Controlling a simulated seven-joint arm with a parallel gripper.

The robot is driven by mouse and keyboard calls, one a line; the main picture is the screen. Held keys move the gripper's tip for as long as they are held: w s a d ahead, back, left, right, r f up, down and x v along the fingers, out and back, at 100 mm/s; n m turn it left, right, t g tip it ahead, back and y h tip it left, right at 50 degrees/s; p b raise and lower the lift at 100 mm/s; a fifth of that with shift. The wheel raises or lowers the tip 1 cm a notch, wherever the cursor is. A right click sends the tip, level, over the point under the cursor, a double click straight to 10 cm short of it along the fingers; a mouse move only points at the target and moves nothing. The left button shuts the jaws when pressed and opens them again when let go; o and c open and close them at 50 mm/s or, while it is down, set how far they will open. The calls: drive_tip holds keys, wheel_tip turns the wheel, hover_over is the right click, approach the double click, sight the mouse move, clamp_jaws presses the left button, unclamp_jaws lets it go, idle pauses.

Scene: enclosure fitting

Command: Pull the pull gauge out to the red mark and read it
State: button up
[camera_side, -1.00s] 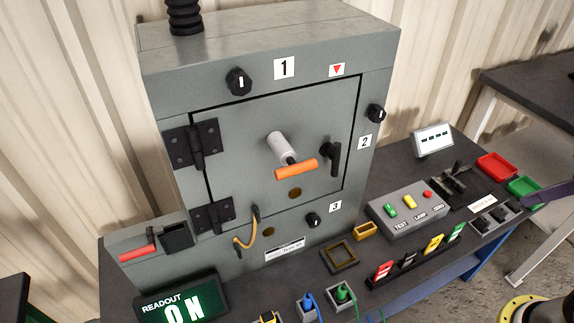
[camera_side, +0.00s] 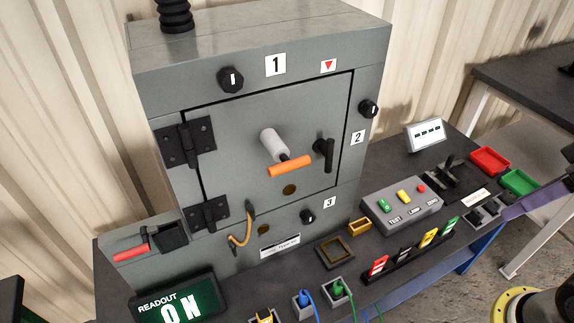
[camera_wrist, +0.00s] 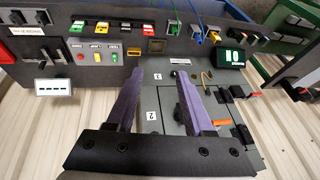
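The pull gauge has a pale cylinder (camera_side: 273,143) standing out from the enclosure door and an orange T-handle (camera_side: 290,166) on a short dark stem. The orange handle (camera_wrist: 222,122) also shows in the wrist view, beside my right-hand finger. No red mark can be made out on the stem. The readout (camera_side: 178,306) shows "0 N" in lit digits. My gripper (camera_wrist: 160,78) is open and empty, its two purple fingers wide apart. In the side view only part of a purple finger shows at the right edge, well away from the gauge.
A black door handle (camera_side: 324,154) sits close right of the gauge. Black knobs (camera_side: 231,79) and hinges (camera_side: 186,144) are on the enclosure (camera_side: 262,35). A button box (camera_side: 401,205), colored switches, red tray (camera_side: 490,160) and green tray (camera_side: 519,182) crowd the bench.

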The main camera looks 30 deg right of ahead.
sight(292, 165)
drive_tip(key=w+a+r+m+g+y, duration=0.1)
drive_tip(key=w+a+r+g+y, duration=0.2)
drive_tip(key=w+a+y, duration=0.3)
drive_tip(key=w+a+r+g+y, duration=0.3)
drive_tip(key=w+a+y, duration=0.15)
drive_tip(key=a, duration=0.35)
drive_tip(key=w+d+f+m+t+y, duration=0.15)
drive_tip(key=w+f+m+y, duration=0.6)
drive_tip(key=w, duration=0.75)
drive_tip(key=a, duration=0.4)
drive_tip(key=a+f+h, duration=0.1)
drive_tip(key=a, duration=0.4)
drive_tip(key=a+f+n+h, duration=0.1)
drive_tip(key=a, duration=0.4)
drive_tip(key=shift+s+a, duration=0.1)
drive_tip(key=shift+s, duration=0.1)
clamp_jaws()
